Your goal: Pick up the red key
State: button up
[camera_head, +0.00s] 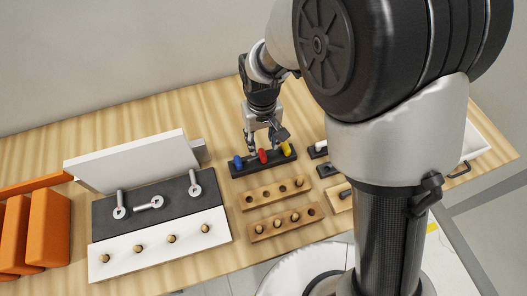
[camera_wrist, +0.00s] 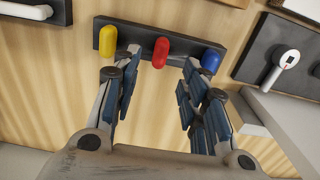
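The red key (camera_head: 263,156) stands in the middle of a dark holder (camera_head: 243,171) on the table, between a blue key (camera_head: 238,162) and a yellow key (camera_head: 286,149). In the wrist view the red key (camera_wrist: 160,52) shows between the yellow key (camera_wrist: 107,39) on the left and the blue key (camera_wrist: 211,61) on the right. My gripper (camera_head: 266,138) is above the holder; in the wrist view my gripper (camera_wrist: 155,75) is open and its fingers are spread on either side of the red key. I see no contact with it.
Two wooden blocks with pegs (camera_head: 275,193) lie in front of the holder. A dark and white panel with bolts (camera_head: 150,205) stands to the left, beside orange blocks (camera_head: 50,228). A white tray (camera_head: 480,140) is at the right. Small dark fixtures (camera_head: 318,150) sit right of the holder.

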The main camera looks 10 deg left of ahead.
aim_at(263, 153)
jog(key=shift+s+f+b, duration=0.1)
jog(key=shift+f+b, duration=0.9)
jog(key=shift+f, duration=2.6)
jog(key=shift+c, duration=0.2)
jog(key=shift+r, duration=0.1)
grip_shut()
